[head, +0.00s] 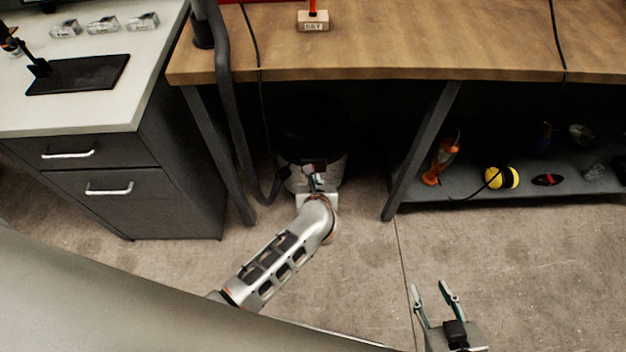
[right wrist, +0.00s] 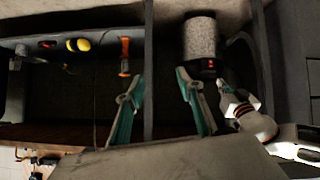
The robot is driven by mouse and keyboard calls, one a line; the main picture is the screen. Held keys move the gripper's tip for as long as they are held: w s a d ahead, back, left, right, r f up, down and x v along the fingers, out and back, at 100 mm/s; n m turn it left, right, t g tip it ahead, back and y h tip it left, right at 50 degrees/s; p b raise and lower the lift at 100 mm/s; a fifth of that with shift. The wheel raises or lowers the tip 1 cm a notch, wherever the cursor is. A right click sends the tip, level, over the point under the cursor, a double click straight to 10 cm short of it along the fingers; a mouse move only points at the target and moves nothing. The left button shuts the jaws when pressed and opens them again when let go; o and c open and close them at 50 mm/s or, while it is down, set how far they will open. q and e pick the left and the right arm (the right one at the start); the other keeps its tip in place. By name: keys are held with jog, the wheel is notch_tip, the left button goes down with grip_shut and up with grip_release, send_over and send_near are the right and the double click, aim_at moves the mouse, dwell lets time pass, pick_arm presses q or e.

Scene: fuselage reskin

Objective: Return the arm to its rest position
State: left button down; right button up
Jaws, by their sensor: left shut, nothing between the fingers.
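My left arm (head: 275,265) reaches out from the lower left in the head view. Its gripper (head: 314,171) is shut and empty, in front of a round grey container with a dark top (head: 329,172) under the workbench; I cannot tell whether they touch. The left arm also shows at the right of the right wrist view (right wrist: 258,125). My right gripper (head: 433,290) is open and empty above the floor at the lower right of the head view. Its two spread fingers (right wrist: 160,100) fill the middle of the right wrist view.
A wooden workbench (head: 420,40) with angled dark legs spans the back. A low shelf (head: 450,190) holds an orange tool (head: 440,162) and a yellow-black item (head: 502,178). A drawer cabinet (head: 180,185) stands left. A dark hose (head: 228,110) hangs beside the container. Floor between is clear.

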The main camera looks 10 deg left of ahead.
pick_arm(q)
jog(key=shift+s, duration=0.15)
pick_arm(e)
jog(key=shift+s+f, duration=0.1)
pick_arm(q)
jog(key=shift+r, duration=0.1)
dwell(0.3)
